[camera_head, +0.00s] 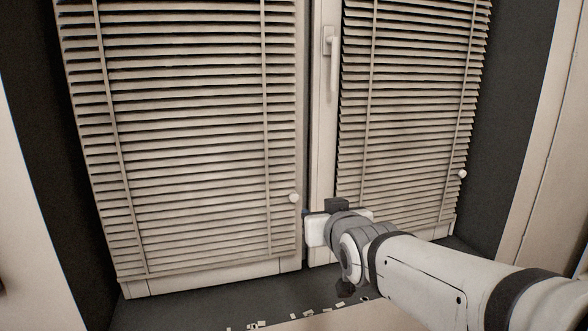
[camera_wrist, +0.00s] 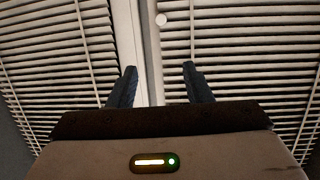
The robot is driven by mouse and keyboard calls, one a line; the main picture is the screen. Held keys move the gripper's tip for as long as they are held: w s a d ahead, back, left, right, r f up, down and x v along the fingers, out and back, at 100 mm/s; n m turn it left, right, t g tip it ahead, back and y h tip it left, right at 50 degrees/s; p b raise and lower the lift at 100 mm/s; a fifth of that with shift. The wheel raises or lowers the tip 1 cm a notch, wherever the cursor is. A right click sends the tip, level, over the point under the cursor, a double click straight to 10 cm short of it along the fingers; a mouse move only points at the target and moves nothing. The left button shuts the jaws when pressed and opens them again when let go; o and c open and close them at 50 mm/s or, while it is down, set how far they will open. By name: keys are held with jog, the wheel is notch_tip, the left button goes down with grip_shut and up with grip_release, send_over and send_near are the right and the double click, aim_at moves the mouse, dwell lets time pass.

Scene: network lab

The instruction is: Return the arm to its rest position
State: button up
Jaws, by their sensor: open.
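My arm reaches in from the lower right of the head view toward the window. My gripper (camera_wrist: 158,88) shows in the wrist view with its two dark fingers spread apart and nothing between them. The window frame's white centre post and the blinds lie beyond the fingers. In the head view the wrist is in front of the lower part of the centre post, and the fingers are hidden behind it. I cannot tell how far the fingertips are from the window.
Two slatted blinds, left (camera_head: 185,140) and right (camera_head: 410,110), cover the window. A white handle (camera_head: 333,60) sits high on the centre post. Small white bits lie along the dark sill (camera_head: 200,305) at the bottom. Dark recess walls stand on both sides.

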jog(key=s+d+r+m+g+h+p, duration=0.1)
jog(key=s+d+g+p, duration=0.3)
jog(key=s+p, duration=0.5)
jog(key=s+d+r+m+g+h+p, duration=0.1)
jog(key=s+d+g+h+p, duration=0.1)
jog(key=s+d+g+p, duration=0.3)
jog(key=s+g+p, duration=0.2)
jog(key=s+p, duration=0.2)
jog(key=s, duration=0.2)
jog(key=shift+d+g+p, duration=0.25)
jog(key=shift+g+p, duration=0.05)
jog(key=shift+g, duration=0.1)
dwell(1.7)
